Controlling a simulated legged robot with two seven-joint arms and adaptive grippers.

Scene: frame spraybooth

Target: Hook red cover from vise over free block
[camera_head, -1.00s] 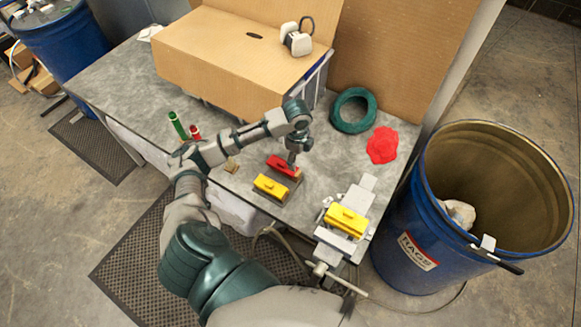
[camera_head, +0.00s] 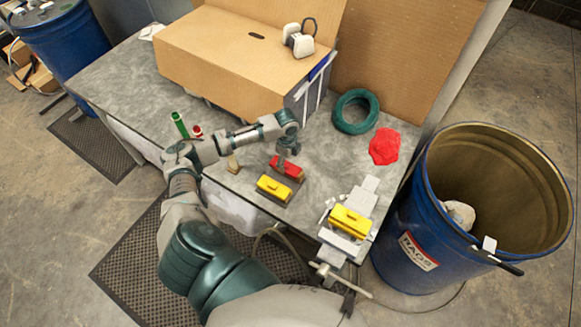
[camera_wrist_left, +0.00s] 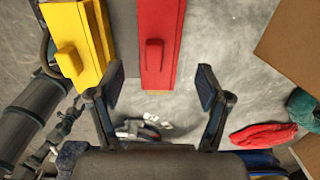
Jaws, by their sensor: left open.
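A red cover (camera_head: 289,166) with a raised handle sits on a dark plate on the grey table, beside a yellow cover (camera_head: 273,188). Another yellow cover (camera_head: 350,222) sits on the vise (camera_head: 345,242) at the table's right front corner. My left gripper (camera_head: 286,163) is over the red cover's left part and hides some of it. In the left wrist view this gripper (camera_wrist_left: 160,85) is open, with the red cover (camera_wrist_left: 160,45) ahead between its fingers, and the yellow cover (camera_wrist_left: 75,40) to the left. No uncovered block is clear. My right gripper is not in view.
A large cardboard box (camera_head: 240,60) stands behind. A green ring (camera_head: 354,112) and a red cloth (camera_head: 384,146) lie at the back right. A blue rag drum (camera_head: 405,245) stands right of the table. Green (camera_head: 180,125) and red (camera_head: 197,131) tubes stand at the left.

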